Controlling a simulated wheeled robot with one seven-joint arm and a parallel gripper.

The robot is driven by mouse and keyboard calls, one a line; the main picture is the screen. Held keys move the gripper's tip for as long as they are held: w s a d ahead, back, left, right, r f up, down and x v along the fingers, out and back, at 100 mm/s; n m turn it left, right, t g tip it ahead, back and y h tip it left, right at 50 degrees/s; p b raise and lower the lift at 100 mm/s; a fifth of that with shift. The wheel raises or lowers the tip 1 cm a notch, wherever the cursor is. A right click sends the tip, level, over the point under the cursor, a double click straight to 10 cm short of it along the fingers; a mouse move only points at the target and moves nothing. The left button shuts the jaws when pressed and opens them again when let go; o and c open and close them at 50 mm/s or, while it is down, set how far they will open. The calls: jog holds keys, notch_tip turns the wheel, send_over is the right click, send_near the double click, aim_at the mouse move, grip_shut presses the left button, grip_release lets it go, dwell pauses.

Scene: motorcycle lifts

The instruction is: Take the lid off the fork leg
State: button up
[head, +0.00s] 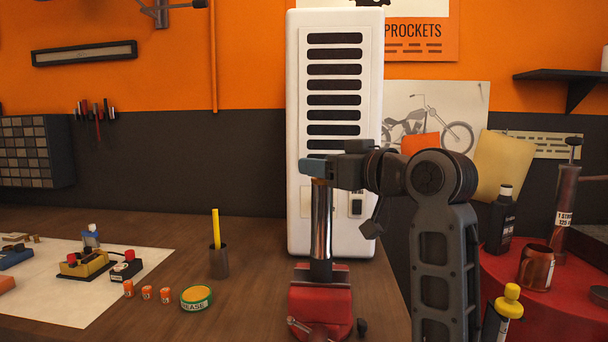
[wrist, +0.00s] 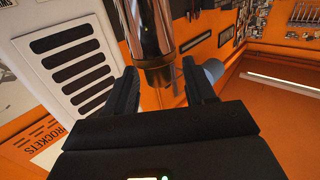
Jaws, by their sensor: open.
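The fork leg (head: 321,230) is an upright chrome tube, its foot in a red vise on the bench. My gripper (head: 315,168) is at its top end, coming from the right, and covers that end in the head view. In the wrist view the fork leg (wrist: 145,25) comes in from the top, and its dark-rimmed end (wrist: 157,74) lies between my two open black fingers (wrist: 162,88). I see gaps at both sides, so the fingers are not closed on it. I cannot make out a separate lid. A blue rounded piece (wrist: 212,70) shows by the right finger.
The red vise (head: 320,300) stands at the bench front. A pen cup (head: 219,262), a green-rimmed tin (head: 196,297) and small orange pieces lie left of it. A white louvred cabinet (head: 334,100) is close behind. A red round table (head: 530,300) with bottles is at the right.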

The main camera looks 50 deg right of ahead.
jog(key=shift+w, duration=0.35)
grip_shut()
